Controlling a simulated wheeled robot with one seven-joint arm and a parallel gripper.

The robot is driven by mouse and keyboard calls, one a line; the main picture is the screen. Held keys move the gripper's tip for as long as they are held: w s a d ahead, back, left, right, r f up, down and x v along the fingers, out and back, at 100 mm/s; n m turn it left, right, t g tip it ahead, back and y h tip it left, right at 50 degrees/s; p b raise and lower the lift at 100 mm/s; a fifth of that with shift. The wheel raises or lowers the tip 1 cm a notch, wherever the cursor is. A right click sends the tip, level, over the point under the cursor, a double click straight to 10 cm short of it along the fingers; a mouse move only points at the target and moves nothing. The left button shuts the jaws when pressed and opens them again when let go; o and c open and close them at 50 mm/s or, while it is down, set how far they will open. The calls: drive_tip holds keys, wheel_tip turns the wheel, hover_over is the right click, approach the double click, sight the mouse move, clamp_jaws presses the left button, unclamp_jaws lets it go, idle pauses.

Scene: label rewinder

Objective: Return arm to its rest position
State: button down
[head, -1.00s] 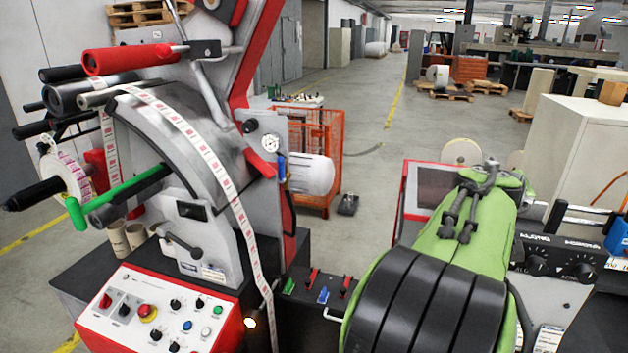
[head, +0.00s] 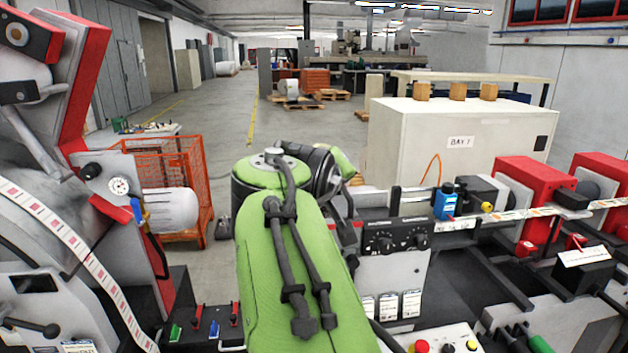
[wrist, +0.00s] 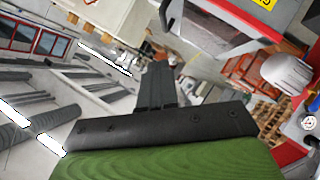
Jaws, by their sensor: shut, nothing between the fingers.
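My green arm fills the middle of the head view, raised and folded, with dark hoses along its top. My gripper is not visible in the head view. In the wrist view my gripper (wrist: 156,86) is shut, with its dark fingers together and nothing between them. It points out into open air, and the hall around it looks steeply tilted.
The label rewinder with its label strip (head: 75,245) stands at the left. An orange mesh cage (head: 175,165) stands behind it. At the right are a white cabinet (head: 430,145) and red machine units (head: 535,190). The aisle beyond has free floor.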

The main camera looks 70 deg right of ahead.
drive_tip(key=w+a+f+n+t+y+b, duration=0.1)
drive_tip(key=w+a+f+n+t+y, duration=0.1)
drive_tip(key=w+a+f, duration=0.4)
drive_tip(key=w+a+f+n+t+y, duration=0.1)
drive_tip(key=w+a+f+t+y, duration=0.2)
drive_tip(key=a, duration=0.4)
drive_tip(key=w+a+f+n+t+y+b, duration=0.1)
drive_tip(key=w+a+f+n+t+y, duration=0.15)
drive_tip(key=w+a, duration=0.4)
drive_tip(key=s+a+f+n+g+y, duration=0.1)
drive_tip(key=s+a+f+y, duration=0.1)
drive_tip(key=a+f, duration=0.4)
drive_tip(key=s+a+f+n+g+y+b, duration=0.1)
drive_tip(key=s+a+f+y, duration=0.2)
drive_tip(key=a+f, duration=0.4)
drive_tip(key=s+a, duration=0.1)
drive_tip(key=a, duration=0.6)
drive_tip(key=shift+s+a+n+g+b, duration=0.2)
drive_tip(key=shift+a+n+g+b, duration=0.1)
drive_tip(key=shift+a+n+g, duration=0.1)
